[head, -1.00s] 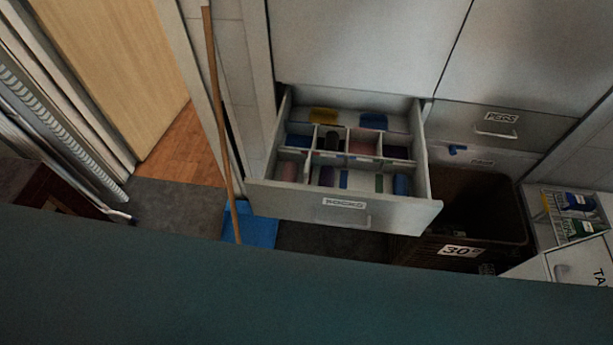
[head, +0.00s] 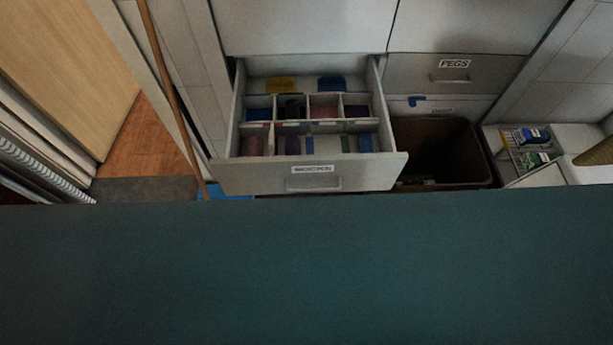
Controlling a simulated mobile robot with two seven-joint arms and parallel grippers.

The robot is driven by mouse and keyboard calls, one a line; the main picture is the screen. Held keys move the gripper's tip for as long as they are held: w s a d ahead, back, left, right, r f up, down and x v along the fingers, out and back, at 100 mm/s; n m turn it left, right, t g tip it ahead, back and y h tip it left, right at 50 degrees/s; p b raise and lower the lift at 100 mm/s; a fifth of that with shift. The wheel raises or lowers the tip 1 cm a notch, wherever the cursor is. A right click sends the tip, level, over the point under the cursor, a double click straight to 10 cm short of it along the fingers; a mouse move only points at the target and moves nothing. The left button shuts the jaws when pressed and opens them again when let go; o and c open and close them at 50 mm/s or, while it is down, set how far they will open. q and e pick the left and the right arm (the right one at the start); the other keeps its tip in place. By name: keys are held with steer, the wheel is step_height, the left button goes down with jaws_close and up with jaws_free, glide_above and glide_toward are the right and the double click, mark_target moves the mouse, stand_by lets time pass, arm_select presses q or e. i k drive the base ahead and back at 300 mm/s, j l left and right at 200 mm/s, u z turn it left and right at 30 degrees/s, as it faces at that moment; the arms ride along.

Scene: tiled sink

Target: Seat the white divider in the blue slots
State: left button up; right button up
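An open drawer (head: 247,176) at the upper middle of the head view is split by white dividers (head: 292,124) into several compartments. Small coloured marks sit along the dividers, too small to tell as slots. Rolled items in pink, purple, blue and dark tones lie in the compartments. A yellow piece (head: 281,84) and a blue piece (head: 332,83) lie in the undivided back part. I cannot tell which divider is the task's loose one. Neither of my grippers is in view.
A large dark teal surface (head: 300,270) fills the lower half. A brown bin (head: 490,170) stands right of the drawer, below a closed drawer labelled PEGS (head: 490,73). A wooden pole (head: 168,80) leans at left. Bottles (head: 534,136) stand at right.

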mark_target(328, 128)
steer(key=j+z, duration=0.4)
steer(key=j, duration=0.25)
steer(key=j+z, duration=0.35)
steer(key=j, duration=0.3)
steer(key=j+z, duration=0.4)
steer(key=j, duration=0.25)
